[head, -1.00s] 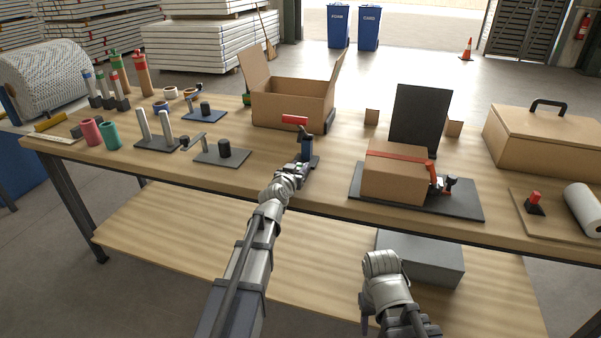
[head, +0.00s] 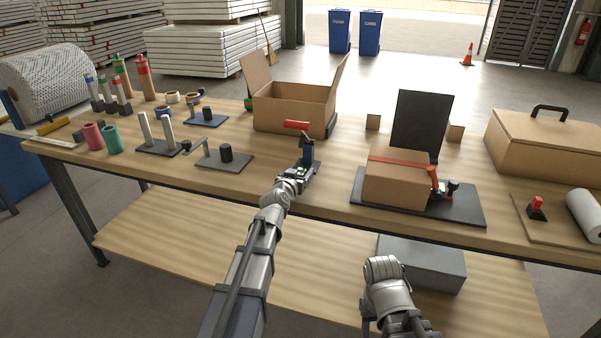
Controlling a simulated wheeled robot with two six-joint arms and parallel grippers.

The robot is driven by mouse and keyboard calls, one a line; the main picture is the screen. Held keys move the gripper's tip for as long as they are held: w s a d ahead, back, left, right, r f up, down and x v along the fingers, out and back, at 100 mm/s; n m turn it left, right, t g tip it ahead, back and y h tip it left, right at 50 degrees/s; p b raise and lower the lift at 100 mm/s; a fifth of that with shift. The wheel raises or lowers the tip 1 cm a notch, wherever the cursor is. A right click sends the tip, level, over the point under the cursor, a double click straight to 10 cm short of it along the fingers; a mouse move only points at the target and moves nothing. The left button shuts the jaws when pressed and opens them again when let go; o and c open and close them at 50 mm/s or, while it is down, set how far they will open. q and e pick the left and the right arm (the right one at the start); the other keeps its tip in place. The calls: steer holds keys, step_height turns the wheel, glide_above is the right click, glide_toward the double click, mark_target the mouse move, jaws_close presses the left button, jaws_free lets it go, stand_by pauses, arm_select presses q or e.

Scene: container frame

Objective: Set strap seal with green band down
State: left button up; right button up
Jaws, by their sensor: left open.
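My left gripper (head: 297,178) is open at the front of a dark clamp-like tool with a red handle (head: 297,125), near the table's front edge. A small greenish spot shows at its fingertips. It is too small to tell whether this is the strap seal with the green band, and the gripper partly hides that spot. Upright pieces with blue, green and red bands stand at the far left, including a tall brown one with a green band (head: 120,78). My right gripper is low at the bottom edge, in front of the table, and its fingers are not clear.
A closed carton with a red strap (head: 397,180) lies on a dark board right of the tool. An open carton (head: 293,105) stands behind the tool. A dark plate with a black post (head: 225,155) is to its left. Bare wood lies between the tool and these things.

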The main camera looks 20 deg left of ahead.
arm_select(q)
steer(key=s+r+p, duration=0.2)
steer(key=s, duration=0.9)
steer(key=shift+s+a+r, duration=0.2)
steer(key=shift+s+r, duration=0.1)
steer(key=shift+s, duration=0.1)
